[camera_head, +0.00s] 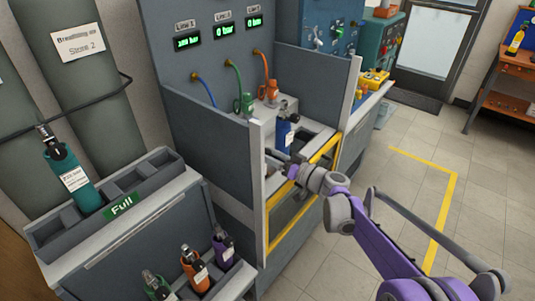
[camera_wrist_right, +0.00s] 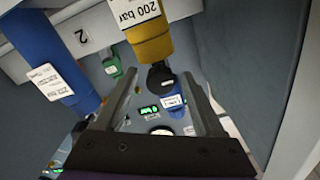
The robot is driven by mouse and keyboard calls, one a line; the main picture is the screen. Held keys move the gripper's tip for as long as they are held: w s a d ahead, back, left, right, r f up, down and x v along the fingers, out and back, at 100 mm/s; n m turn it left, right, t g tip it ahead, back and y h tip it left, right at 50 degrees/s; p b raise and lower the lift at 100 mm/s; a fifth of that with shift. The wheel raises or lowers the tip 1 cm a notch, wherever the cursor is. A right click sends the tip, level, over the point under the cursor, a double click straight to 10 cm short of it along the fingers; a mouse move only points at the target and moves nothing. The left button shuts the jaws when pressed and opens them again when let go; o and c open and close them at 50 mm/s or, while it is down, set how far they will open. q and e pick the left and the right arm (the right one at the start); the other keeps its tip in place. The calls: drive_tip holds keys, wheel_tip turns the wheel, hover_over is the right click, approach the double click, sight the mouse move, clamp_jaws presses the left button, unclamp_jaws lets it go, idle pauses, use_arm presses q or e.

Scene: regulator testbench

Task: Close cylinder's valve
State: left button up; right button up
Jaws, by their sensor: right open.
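In the right wrist view, a yellow cylinder (camera_wrist_right: 150,42) with a "200 bar" label hangs in from the top, upside down in the picture. Its black valve knob (camera_wrist_right: 159,76) shows between the fingertips of my right gripper (camera_wrist_right: 160,84). The fingers are open, one on each side of the knob, with gaps visible; I cannot tell how far off in depth. In the head view, my right gripper (camera_head: 277,161) reaches into the testbench bay beside a blue cylinder (camera_head: 284,132). The yellow cylinder is hidden there. My left gripper is not in view.
The bay has grey side walls (camera_head: 256,170) and a yellow-edged front door (camera_head: 305,200).

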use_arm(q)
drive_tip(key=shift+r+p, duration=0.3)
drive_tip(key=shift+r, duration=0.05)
use_arm(e)
drive_tip(key=v, duration=1)
drive_tip(key=shift+d, duration=0.3)
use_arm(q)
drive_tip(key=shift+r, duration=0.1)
use_arm(e)
drive_tip(key=shift+s, duration=0.25)
